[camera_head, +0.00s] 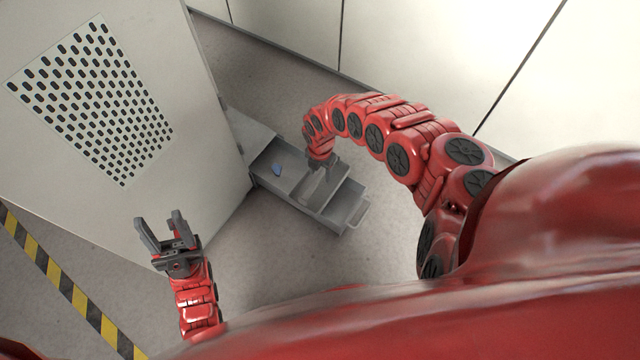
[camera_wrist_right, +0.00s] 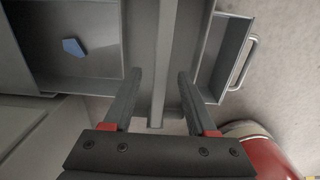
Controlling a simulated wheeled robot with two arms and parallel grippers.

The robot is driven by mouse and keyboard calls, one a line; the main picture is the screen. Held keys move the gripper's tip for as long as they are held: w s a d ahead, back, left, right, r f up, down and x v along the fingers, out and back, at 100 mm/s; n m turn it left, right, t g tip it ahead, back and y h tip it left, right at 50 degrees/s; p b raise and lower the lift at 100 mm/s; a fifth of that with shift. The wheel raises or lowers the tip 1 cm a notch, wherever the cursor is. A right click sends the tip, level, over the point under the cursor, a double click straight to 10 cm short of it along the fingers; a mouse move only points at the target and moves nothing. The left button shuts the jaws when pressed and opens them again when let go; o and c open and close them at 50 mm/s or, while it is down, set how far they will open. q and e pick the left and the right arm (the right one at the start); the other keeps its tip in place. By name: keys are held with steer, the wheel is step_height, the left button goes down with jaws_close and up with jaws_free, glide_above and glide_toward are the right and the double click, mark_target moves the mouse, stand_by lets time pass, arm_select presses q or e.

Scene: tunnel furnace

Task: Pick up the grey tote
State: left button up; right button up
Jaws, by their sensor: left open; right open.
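The grey tote (camera_head: 292,198) sits low near the machine, split into compartments, with a handle (camera_head: 359,213) at its right end. The handle also shows in the right wrist view (camera_wrist_right: 246,63). A small blue piece (camera_head: 277,168) lies in the left compartment and shows in the wrist view too (camera_wrist_right: 73,47). My right gripper (camera_head: 321,183) is open over the tote's middle. In the wrist view its fingers (camera_wrist_right: 158,76) appear on either side of the central bar (camera_wrist_right: 166,50); contact cannot be told. My left gripper (camera_head: 159,221) is open and empty, away from the tote.
A pale machine cabinet with a perforated panel (camera_head: 92,105) stands at the left, close to the tote. Pale wall panels (camera_head: 430,50) run along the back. Yellow-black floor tape (camera_head: 65,285) lies at lower left. Bare floor (camera_head: 285,265) is free in front of the tote.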

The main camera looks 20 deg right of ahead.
step_height(320, 180, down, 4)
steer(key=shift+s+a+b, duration=0.1)
steer(key=shift+b, duration=0.8)
steer(key=shift+r, duration=0.1)
jaws_close()
